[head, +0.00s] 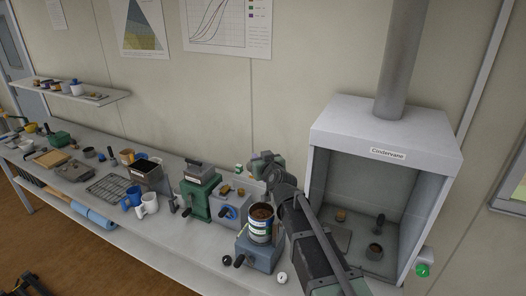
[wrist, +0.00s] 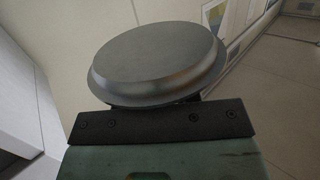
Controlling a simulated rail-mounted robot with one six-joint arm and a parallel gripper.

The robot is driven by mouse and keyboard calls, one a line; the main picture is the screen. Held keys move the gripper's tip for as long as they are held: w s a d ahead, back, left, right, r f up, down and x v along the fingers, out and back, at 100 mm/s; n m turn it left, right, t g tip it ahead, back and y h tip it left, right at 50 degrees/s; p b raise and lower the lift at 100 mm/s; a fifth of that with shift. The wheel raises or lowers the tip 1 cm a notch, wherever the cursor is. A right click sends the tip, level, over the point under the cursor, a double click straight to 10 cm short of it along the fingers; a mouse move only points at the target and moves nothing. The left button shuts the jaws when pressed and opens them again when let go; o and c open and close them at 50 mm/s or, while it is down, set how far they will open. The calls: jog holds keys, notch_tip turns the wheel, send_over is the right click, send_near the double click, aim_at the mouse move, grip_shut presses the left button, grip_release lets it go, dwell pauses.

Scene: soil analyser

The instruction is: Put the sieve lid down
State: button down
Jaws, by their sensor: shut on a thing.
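The sieve lid (wrist: 155,62) is a round, grey metal disc with a sloped rim; it fills the upper middle of the wrist view. My gripper (wrist: 165,104) is shut on it at its near edge, and the dark jaw bar shows just below the lid. In the head view my gripper (head: 266,163) is at the far end of my arm, above the back of the bench near the wall. The lid cannot be made out there. What lies under the lid is hidden.
A labelled tin of soil (head: 261,221) stands on a grey machine (head: 260,250) beside my arm. Left are a blue-grey machine (head: 231,207), a green machine (head: 199,193) and mugs (head: 148,202). A fume hood (head: 388,140) stands right. The bench's front edge (head: 150,240) looks mostly clear.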

notch_tip(320, 180, down, 14)
jog(key=b, duration=1.4)
jog(key=shift+f, duration=0.25)
notch_tip(320, 180, up, 15)
jog(key=p, duration=1.5)
notch_tip(320, 180, down, 21)
jog(key=b, duration=2)
jog(key=shift+r, duration=0.45)
jog(key=shift+f, duration=0.25)
jog(key=c, duration=0.8)
grip_release()
jog(key=shift+c, duration=0.2)
